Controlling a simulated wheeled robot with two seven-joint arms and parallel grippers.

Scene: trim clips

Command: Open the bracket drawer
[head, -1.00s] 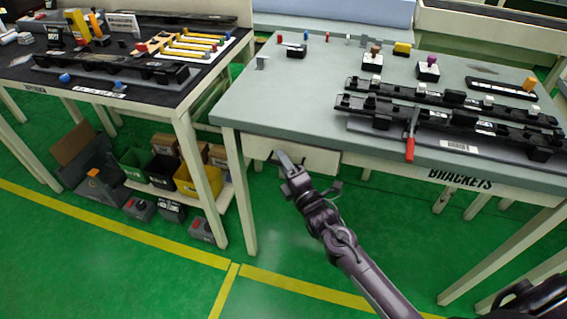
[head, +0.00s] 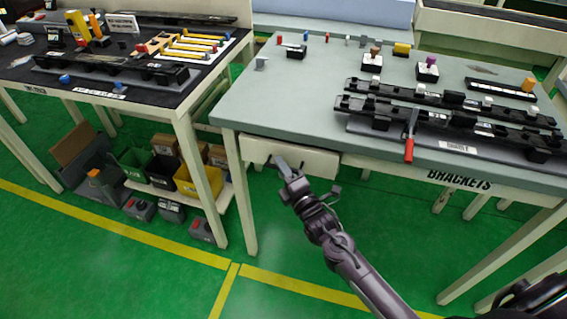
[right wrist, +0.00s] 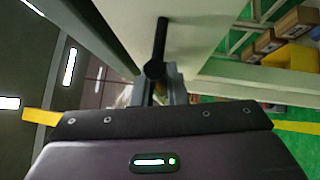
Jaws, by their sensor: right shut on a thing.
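The bracket drawer (head: 312,162) has a pale front below the left part of the grey table marked BRACKETS. In the head view its front stands slightly out from under the tabletop edge. My right gripper (head: 283,166) is at the drawer front. In the right wrist view my right gripper (right wrist: 160,85) is shut on the dark drawer handle (right wrist: 159,45), which runs between the fingers beside the pale front. The inside of the drawer is not visible. My left gripper is not in view.
The grey table (head: 290,90) carries black trim strips, clips and a red-handled tool (head: 409,147). A table leg (head: 247,200) stands left of the drawer. Bins (head: 200,180) sit on a low shelf at the left. The green floor before the drawer is clear.

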